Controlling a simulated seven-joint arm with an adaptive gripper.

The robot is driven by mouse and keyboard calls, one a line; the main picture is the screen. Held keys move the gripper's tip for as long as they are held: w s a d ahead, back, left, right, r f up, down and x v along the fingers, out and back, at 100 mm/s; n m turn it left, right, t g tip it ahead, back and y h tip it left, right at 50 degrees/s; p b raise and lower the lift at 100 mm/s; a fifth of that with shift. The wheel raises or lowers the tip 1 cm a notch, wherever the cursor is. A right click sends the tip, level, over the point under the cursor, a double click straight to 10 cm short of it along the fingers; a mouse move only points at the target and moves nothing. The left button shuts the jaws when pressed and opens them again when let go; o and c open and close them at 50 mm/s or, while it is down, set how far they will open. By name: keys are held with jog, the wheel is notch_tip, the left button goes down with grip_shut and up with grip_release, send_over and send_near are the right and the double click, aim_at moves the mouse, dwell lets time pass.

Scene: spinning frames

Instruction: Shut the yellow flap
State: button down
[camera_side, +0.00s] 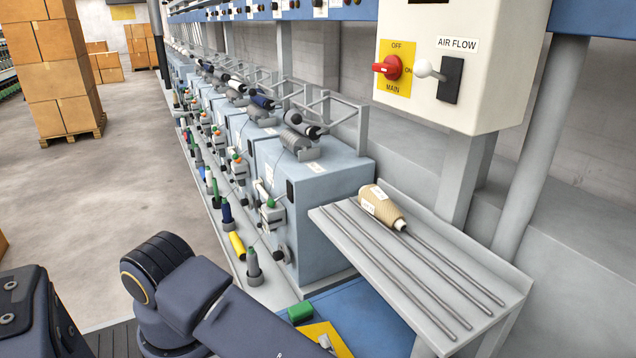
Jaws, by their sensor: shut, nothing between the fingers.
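A yellow panel (322,335), which looks like the yellow flap, shows at the bottom edge on a blue surface. A small grey piece (325,343) sits on it. The frame edge cuts the panel off, so I cannot tell whether it is open or shut. My dark arm enters at the lower left and runs down to the right, out of the bottom of the picture left of the panel. My gripper is out of view.
A green block (300,311) sits beside the yellow panel. A grey shelf (472,273) with rods and a yarn cone (382,207) stands to the right. A control box (460,60) hangs above. Spinning units (315,195) line the left; bare floor (110,190) lies beyond.

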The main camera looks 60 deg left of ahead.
jog(key=shift+s+f+n, duration=0.4)
jog(key=shift+s+f, duration=0.6)
jog(key=shift+f, duration=0.05)
jog(key=f+n, duration=0.1)
jog(key=n, duration=0.1)
jog(key=s+f+n, duration=0.1)
jog(key=shift+s+n, duration=0.15)
jog(key=shift+n, duration=0.25)
jog(key=shift+s+f+g, duration=0.1)
jog(key=shift+f+g, duration=0.05)
jog(key=shift+g, duration=0.15)
